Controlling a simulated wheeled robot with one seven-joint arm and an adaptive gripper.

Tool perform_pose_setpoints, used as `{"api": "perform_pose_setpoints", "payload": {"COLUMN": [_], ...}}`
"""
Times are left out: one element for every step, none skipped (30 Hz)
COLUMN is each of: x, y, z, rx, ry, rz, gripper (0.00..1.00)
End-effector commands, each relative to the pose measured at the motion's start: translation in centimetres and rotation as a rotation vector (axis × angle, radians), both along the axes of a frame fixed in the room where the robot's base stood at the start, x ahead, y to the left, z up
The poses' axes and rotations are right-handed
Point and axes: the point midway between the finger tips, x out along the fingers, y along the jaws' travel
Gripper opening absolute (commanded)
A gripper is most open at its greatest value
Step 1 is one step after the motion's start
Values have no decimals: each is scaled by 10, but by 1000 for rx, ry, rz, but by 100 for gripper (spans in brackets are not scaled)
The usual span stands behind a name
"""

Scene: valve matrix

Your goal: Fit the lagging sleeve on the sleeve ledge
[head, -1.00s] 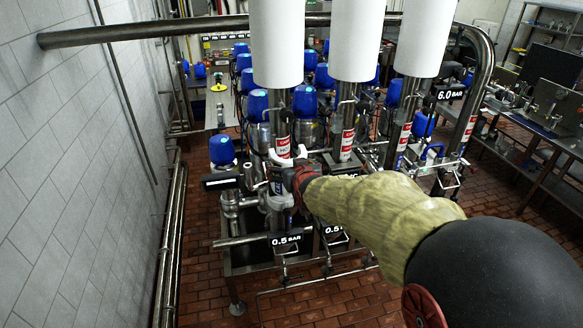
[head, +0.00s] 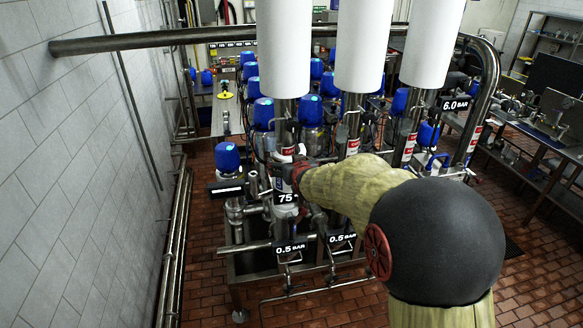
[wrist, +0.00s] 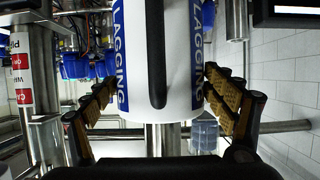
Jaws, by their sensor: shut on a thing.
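The lagging sleeve (wrist: 180,75) is white with blue LAGGING bands and a dark upright bar down its front, in the middle of the wrist view. My gripper (wrist: 160,92) has its tan-padded fingers on either side of it and is shut on it. A bare steel pipe (wrist: 162,138) shows directly below the sleeve's lower edge. In the head view my gripper (head: 284,175) is at the front left upright pipe, under a big white cylinder; the glove and arm hide most of the sleeve. I cannot make out the sleeve ledge.
Blue-capped valves (head: 227,156) stand close around and behind the pipe. Big white cylinders (head: 362,45) hang to the right. Two 0.5 BAR tags (head: 289,248) sit low in front.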

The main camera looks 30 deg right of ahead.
Motion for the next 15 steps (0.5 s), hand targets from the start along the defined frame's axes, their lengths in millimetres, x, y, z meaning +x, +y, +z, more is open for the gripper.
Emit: {"api": "perform_pose_setpoints", "payload": {"x": [4,6,9,11,13,16,18,20,23,25,27,30,32,34,37], "y": [-1,-2,-2,-3,-4,-4,-5,-6,-6,-7,-8,-8,-9,-10,-10], "z": [0,0,0,0,0,0,0,-1,-1,-1,-1,-1,-1,-1,-1], "rx": [-1,-1,-1,-1,-1,-1,-1,0,0,0,0,-1,-1,-1,-1], "ry": [-3,-3,-2,-2,-2,-2,-2,-1,-1,-1,-1,-2,-2,-2,-2], "rz": [0,0,0,0,0,0,0,0,0,0,0,0,0,0,0], "gripper": [55,55,55,55,55,55,55,55,55,55,55,55,55,55,55]}}
